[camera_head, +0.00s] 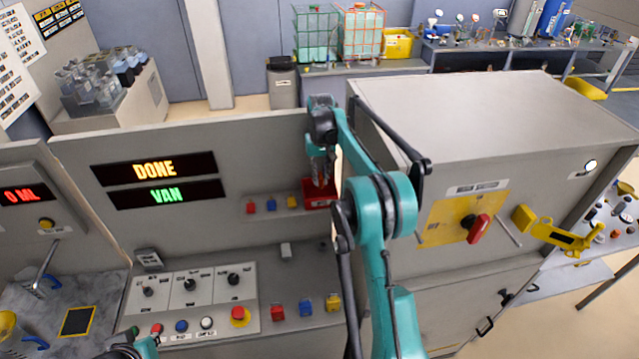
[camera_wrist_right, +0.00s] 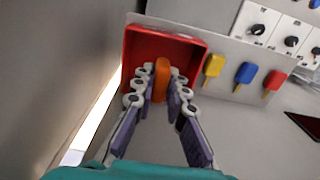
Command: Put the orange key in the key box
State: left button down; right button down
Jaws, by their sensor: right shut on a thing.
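The red key box (camera_head: 322,204) is on the grey panel beside the tall grey cabinet. In the right wrist view, its open red tray (camera_wrist_right: 185,49) faces the camera. My right gripper (camera_head: 320,182) is at the box, pointing down. In the right wrist view, its fingertips (camera_wrist_right: 160,84) are shut on the orange key (camera_wrist_right: 161,70), which is in front of or inside the red tray; how deep it is I cannot tell. The fingers partly cover the key. A bit of my left arm shows at the bottom left edge, but its fingers are not visible.
Red (camera_head: 250,207), blue (camera_head: 271,205) and yellow (camera_head: 292,202) keys hang in a row left of the box. The grey cabinet (camera_head: 490,110) with a red rotary switch (camera_head: 478,229) stands close on the right. Lit displays (camera_head: 155,169) read DONE and VAN.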

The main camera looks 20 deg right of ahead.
aim_at(320, 185)
jog(key=shift+w+f, duration=0.3)
jog(key=shift+w, duration=0.15)
notch_tip(320, 185, down, 4)
jog(key=shift+p, duration=0.5)
jog(key=shift+f, duration=0.15)
jog(key=c, duration=1.5)
grip_release()
jog(key=shift+c, duration=0.2)
